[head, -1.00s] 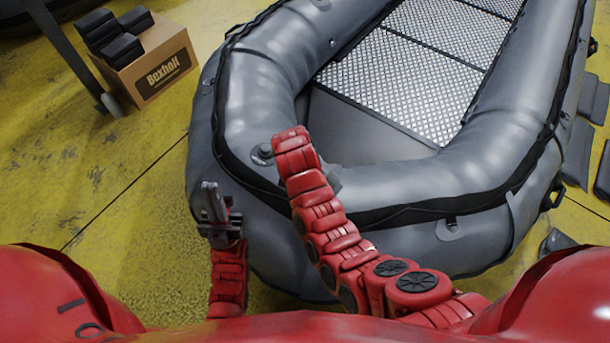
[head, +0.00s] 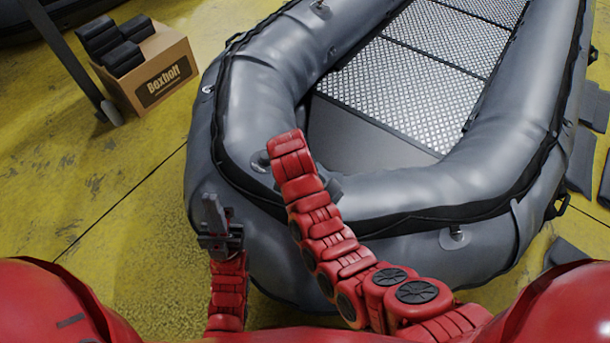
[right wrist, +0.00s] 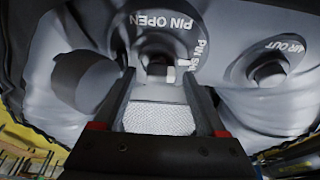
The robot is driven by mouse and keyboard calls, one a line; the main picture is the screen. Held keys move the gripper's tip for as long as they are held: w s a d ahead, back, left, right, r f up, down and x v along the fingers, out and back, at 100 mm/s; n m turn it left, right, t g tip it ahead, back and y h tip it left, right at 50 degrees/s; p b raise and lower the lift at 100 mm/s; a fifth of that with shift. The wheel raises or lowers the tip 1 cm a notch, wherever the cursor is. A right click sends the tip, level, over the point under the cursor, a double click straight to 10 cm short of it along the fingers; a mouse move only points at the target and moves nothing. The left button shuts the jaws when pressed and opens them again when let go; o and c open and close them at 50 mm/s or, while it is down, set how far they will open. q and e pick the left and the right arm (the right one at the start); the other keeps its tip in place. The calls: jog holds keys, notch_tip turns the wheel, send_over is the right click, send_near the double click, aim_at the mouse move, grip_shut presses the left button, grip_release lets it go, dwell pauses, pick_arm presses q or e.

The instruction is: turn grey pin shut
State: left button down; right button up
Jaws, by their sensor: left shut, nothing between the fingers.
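In the right wrist view, a round grey valve plate bears the words "PIN OPEN" (right wrist: 152,20) and, partly hidden, a second "PIN" label at its right. The grey pin (right wrist: 157,64), with a small pale mark, sits at its middle. My right gripper (right wrist: 157,76) has its two dark fingers apart, with their tips by the pin's two sides; I cannot tell whether they touch it. In the head view the right arm's red links hide most of that gripper. My left gripper (head: 215,213) is shut and empty, in front of the boat's left bow.
The grey inflatable boat (head: 240,110) fills the middle and right of the head view. A fitting marked "AIR OUT" (right wrist: 269,70) is right of the pin. A cardboard box (head: 150,85) with black blocks stands at the upper left. Yellow floor (head: 110,190) is clear at the left.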

jog(key=v, duration=0.5)
jog(key=shift+a+r+b, duration=0.1)
jog(key=shift+a+b, duration=0.05)
jog(key=shift+b, duration=0.15)
jog(key=p+v, duration=0.7)
jog(key=v, duration=0.5)
